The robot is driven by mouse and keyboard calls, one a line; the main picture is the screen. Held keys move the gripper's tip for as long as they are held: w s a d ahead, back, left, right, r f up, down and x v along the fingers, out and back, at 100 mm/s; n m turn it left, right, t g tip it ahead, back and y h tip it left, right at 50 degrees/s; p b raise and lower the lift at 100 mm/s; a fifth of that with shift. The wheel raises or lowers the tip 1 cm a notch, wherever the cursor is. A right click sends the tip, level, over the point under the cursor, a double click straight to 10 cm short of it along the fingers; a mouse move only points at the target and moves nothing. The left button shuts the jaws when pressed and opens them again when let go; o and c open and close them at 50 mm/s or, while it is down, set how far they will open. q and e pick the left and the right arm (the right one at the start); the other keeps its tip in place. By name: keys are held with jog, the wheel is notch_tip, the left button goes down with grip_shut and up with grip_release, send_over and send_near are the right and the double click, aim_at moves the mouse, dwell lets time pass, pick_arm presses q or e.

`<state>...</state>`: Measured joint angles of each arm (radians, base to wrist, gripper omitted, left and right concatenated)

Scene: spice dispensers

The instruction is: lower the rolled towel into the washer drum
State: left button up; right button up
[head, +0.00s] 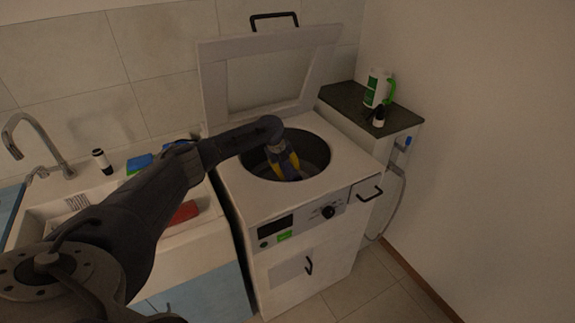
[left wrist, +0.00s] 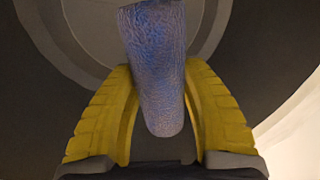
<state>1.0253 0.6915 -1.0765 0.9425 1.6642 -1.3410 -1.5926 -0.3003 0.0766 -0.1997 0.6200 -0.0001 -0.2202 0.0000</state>
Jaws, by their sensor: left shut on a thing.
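The top-loading washer (head: 300,225) stands in the middle of the head view with its lid (head: 265,75) raised. Its round drum opening (head: 318,160) is uncovered. My left gripper (head: 289,170) reaches down into the opening with its yellow fingers inside the rim. In the left wrist view the yellow fingers (left wrist: 160,105) are closed on the rolled towel (left wrist: 157,75), a blue-grey textured roll. The grey drum interior (left wrist: 75,30) lies behind it. In the head view the towel is mostly hidden by the gripper. My right gripper is not in view.
A sink with a tap (head: 28,135) is at the left, with a dark-capped bottle (head: 102,161) and a red item (head: 183,212). A dark-topped side cabinet (head: 345,105) at the right holds a white and green jug (head: 376,88) and a small bottle (head: 379,117). Floor in front is clear.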

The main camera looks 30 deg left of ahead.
pick_arm(q)
jog(key=shift+f, duration=5.3)
jog(key=o, duration=1.3)
jog(key=shift+v, duration=6)
